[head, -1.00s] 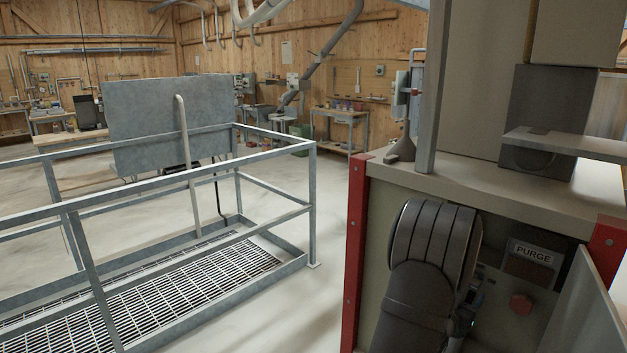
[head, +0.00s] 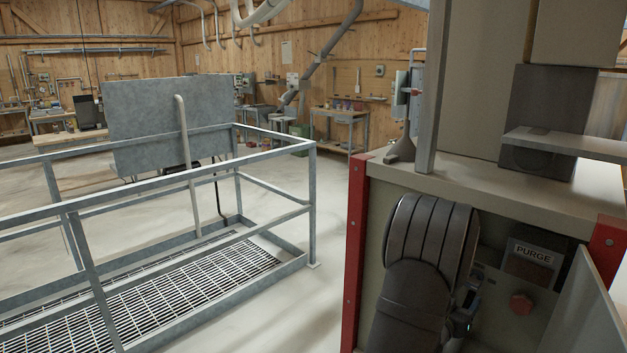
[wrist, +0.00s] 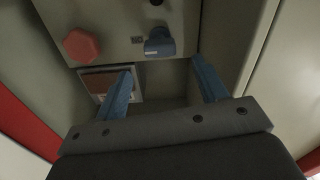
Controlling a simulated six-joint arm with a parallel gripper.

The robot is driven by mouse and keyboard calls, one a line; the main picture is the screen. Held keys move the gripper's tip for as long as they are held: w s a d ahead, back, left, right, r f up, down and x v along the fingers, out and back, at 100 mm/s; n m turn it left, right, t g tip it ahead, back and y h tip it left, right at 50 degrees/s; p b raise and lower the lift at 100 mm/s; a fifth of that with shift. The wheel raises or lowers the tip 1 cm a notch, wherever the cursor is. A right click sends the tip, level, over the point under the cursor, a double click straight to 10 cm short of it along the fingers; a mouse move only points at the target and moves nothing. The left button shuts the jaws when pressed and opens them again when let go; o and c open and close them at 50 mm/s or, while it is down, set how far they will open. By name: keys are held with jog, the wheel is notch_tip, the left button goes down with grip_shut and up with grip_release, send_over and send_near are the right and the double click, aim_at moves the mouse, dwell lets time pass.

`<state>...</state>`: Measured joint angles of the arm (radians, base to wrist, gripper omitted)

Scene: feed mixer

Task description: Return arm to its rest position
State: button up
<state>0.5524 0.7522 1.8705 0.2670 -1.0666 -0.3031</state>
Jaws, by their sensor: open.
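My gripper shows in the wrist view (wrist: 163,90), with its two blue fingers spread apart and nothing between them. It is inside the open recess of the machine, facing a panel. On the panel are a red octagonal button (wrist: 82,46) and a dark blue-grey knob (wrist: 159,43) above the space between the fingers. In the head view my arm hides much of the recess and only a small part of the wrist shows.
The recess has a red post (head: 354,253) at left, a red corner post (head: 606,247) at right and an open door panel (head: 588,312) at lower right. A worktop (head: 490,193) lies above. A metal railing (head: 313,205) and open floor are to the left.

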jog(key=v, duration=0.8)
jog(key=m, duration=0.7)
send_near(470, 285)
jog(key=x, duration=0.5)
jog(key=shift+w+d+f, duration=0.1)
jog(key=shift+w+d, duration=0.05)
jog(key=shift+w, duration=0.15)
jog(key=shift+w+d+m, duration=0.6)
jog(key=shift+d+m, duration=0.05)
jog(key=shift+m, duration=0.05)
jog(key=shift+o, duration=0.2)
